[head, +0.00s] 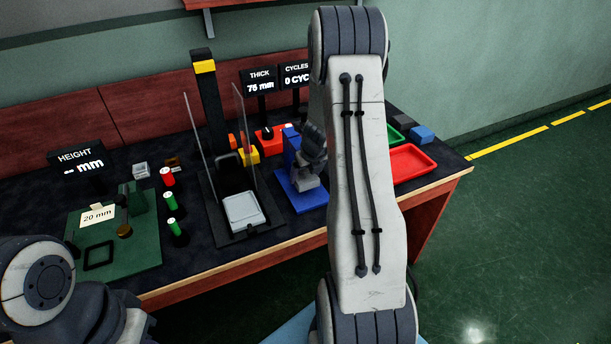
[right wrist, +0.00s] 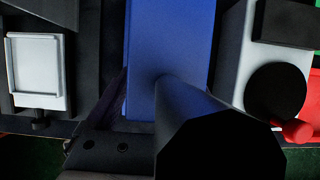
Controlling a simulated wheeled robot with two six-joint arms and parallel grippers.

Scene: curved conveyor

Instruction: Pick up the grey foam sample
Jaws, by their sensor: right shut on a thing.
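A dark grey block (head: 400,120) lies at the table's back right beside a blue block (head: 421,133); it looks like the grey foam sample. My right gripper (head: 312,148) is well left of it, at the blue fixture (head: 300,195), and partly hidden by my arm. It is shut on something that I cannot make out. My left gripper is not seen.
Left of the blue fixture is a stand with clear upright panels (head: 193,130) and a pale plate (head: 243,209). A green mat (head: 145,255) is at left.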

